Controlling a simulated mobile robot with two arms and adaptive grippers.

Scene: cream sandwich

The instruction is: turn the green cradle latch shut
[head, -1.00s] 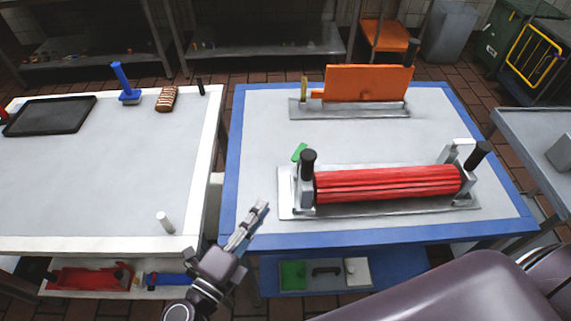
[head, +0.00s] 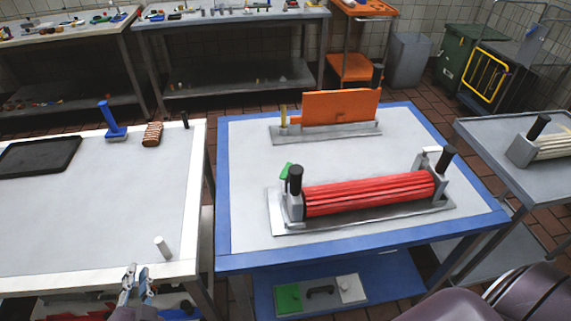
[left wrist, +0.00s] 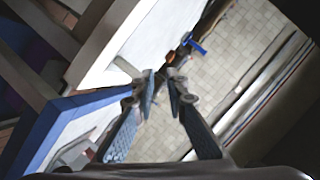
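The green cradle latch (head: 286,170) is a small green tab at the left end of the metal cradle (head: 276,214), partly hidden behind a black-knobbed post (head: 295,181). It looks tilted; its exact angle is too small to tell. A red ribbed roller (head: 370,193) lies in the cradle. My left gripper (head: 136,272) is low at the front edge of the white table, left of the cradle and well apart from the latch. In the left wrist view its two fingers (left wrist: 162,82) are apart with nothing between them. My right gripper is not in view.
The cradle stands on a blue-edged table (head: 240,262); an orange plate (head: 340,107) stands behind it. A gap separates the tables.

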